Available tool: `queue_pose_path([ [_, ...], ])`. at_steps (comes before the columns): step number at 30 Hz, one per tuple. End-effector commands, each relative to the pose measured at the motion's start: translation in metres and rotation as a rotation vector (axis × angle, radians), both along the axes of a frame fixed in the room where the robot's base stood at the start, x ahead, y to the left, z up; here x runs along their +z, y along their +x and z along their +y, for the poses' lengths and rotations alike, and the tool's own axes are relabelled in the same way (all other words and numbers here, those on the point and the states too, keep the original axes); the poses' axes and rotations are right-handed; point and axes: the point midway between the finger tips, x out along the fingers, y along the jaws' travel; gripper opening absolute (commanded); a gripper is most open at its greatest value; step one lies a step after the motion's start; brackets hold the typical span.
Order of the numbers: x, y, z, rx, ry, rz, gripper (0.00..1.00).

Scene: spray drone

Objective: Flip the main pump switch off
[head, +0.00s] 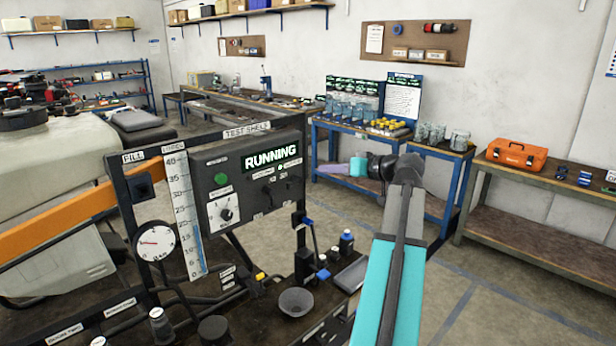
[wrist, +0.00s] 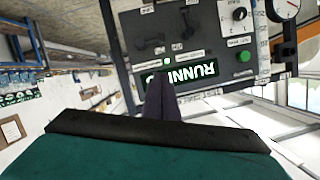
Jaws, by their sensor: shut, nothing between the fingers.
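A grey control panel (head: 222,200) stands left of centre in the head view, with a lit display (head: 271,158) reading RUNNING. Below the display are small dark switches (head: 268,190); their labels are too small to read, so I cannot tell which is the main pump switch or its position. The switches show upside down in the wrist view (wrist: 152,44). My gripper (head: 326,169) is shut and empty, its fingers pointing left toward the panel and apart from it in the head view. In the wrist view the purple fingers (wrist: 158,84) overlap the display's edge.
The panel also has a green button (head: 221,180) and a knob (head: 227,214). A gauge (head: 154,241) is at lower left. A funnel (head: 296,302) and blue-capped bottles (head: 346,240) stand on the bench below. An orange toolbox (head: 516,154) sits on the right bench. Open floor lies right of my arm.

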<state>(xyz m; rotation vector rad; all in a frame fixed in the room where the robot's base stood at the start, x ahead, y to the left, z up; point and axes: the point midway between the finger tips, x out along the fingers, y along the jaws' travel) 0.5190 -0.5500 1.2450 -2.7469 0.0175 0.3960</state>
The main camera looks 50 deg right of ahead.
Motion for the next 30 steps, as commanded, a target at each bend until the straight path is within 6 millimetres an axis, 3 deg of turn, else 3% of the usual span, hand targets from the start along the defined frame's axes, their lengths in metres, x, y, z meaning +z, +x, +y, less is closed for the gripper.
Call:
queue_pose_path([
  [8,-0.003,0.018,0.001,0.001,0.001,0.001,0.0],
  [25,-0.025,0.095,0.002,0.0,0.002,0.002,0.0],
  [30,-0.039,0.102,0.008,-0.001,0.003,0.001,0.0],
])
